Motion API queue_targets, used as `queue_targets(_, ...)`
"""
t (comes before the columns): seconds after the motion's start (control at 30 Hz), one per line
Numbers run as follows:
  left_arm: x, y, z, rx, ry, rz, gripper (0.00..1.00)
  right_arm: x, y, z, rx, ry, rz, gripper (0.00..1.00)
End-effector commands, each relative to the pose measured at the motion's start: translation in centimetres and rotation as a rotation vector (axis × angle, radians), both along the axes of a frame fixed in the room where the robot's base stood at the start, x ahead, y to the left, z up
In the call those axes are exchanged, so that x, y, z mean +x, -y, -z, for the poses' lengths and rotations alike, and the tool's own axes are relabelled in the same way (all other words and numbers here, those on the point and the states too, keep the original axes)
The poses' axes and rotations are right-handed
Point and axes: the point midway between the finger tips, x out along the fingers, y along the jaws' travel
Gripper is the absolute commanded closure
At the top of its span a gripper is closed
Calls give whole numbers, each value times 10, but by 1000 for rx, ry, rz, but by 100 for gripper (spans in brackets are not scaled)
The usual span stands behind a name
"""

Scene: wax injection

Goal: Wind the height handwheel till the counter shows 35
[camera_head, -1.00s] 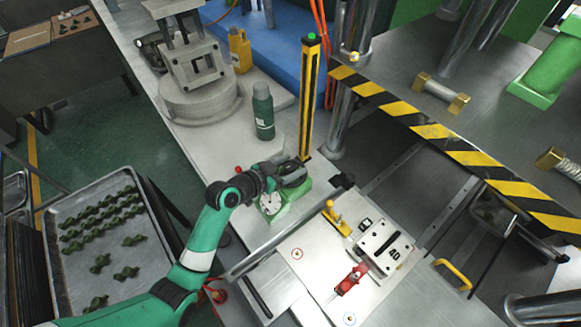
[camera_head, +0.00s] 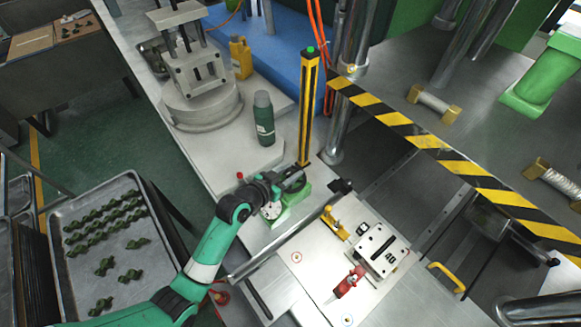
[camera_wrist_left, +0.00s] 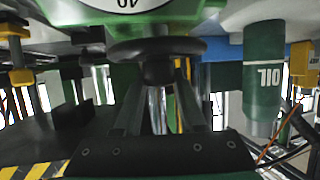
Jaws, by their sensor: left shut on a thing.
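The height handwheel (camera_wrist_left: 157,48) is a dark wheel with a hub, below a green housing with a white face in the left wrist view. In the head view the green housing (camera_head: 292,207) stands at the foot of the striped post, with a round white dial (camera_head: 271,210) on its side. Upside-down characters on the white face (camera_wrist_left: 127,4) are cut off by the frame; I cannot read a counter value. My left gripper (camera_head: 297,181) is at the housing. Its fingers (camera_wrist_left: 158,82) are shut on the handwheel's hub. The wheel is mostly hidden by the gripper in the head view.
A black-and-yellow post (camera_head: 308,110) rises just behind the gripper. A green bottle (camera_head: 264,118) stands to its left. A tray (camera_head: 72,275) of green parts is at lower left.

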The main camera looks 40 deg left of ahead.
Motion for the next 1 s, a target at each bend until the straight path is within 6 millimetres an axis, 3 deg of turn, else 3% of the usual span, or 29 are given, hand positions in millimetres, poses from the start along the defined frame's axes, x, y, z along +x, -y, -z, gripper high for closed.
queue_targets(0.23, 0, 0, 0, 1, 4, -2, 100, 0, 0, 1, 0, -1, 0, 50)
queue_targets(0.27, 0, 0, 0, 1, 4, -2, 56, 0, 0, 1, 0, -1, 0, 50)
queue_targets(0.4, 0, 0, 0, 1, 4, -2, 31, 0, 0, 1, 0, -1, 0, 50)
queue_targets(0.77, -4, 0, -2, 1, 3, -2, 30, 0, 0, -1, 0, -1, 0, 50)
queue_targets(1.0, -46, 4, -22, 0, 3, -4, 30, 0, 0, -18, 0, -1, 0, 50)
